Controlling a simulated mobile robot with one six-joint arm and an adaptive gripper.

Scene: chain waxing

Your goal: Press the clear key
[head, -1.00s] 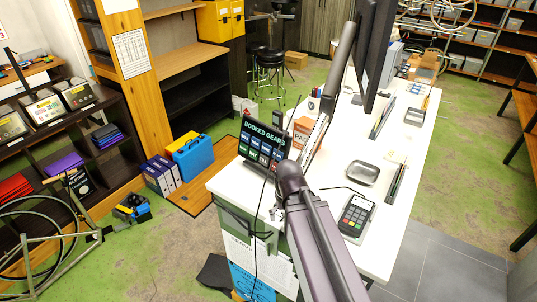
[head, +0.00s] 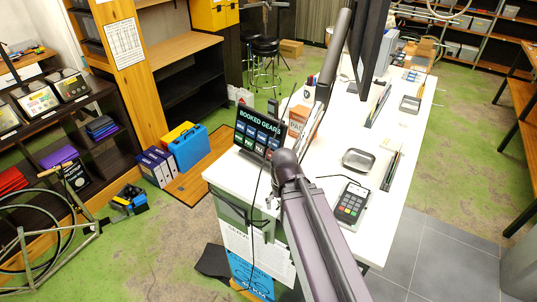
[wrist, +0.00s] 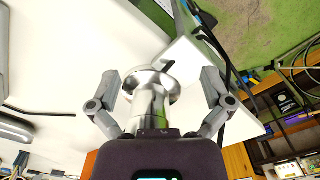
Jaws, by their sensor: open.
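A dark card terminal (head: 350,203) with a keypad lies on the white counter (head: 325,178), right of my arm. Its keys are too small to read, so I cannot tell the clear key apart. A dark tablet (head: 259,134) headed "BOOKED GEAR" stands at the counter's near left corner. In the wrist view my gripper (wrist: 160,90) has its two fingers spread apart. A round silver metal piece (wrist: 151,84) shows between them; I cannot tell whether it belongs to my gripper. In the head view my gripper is mostly hidden behind my arm.
A box (head: 301,121) stands beside the tablet, and a monitor (head: 373,50) rises farther back. A blue case (head: 188,148) and binders stand on the floor at left. Grey floor tiles right of the counter are clear.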

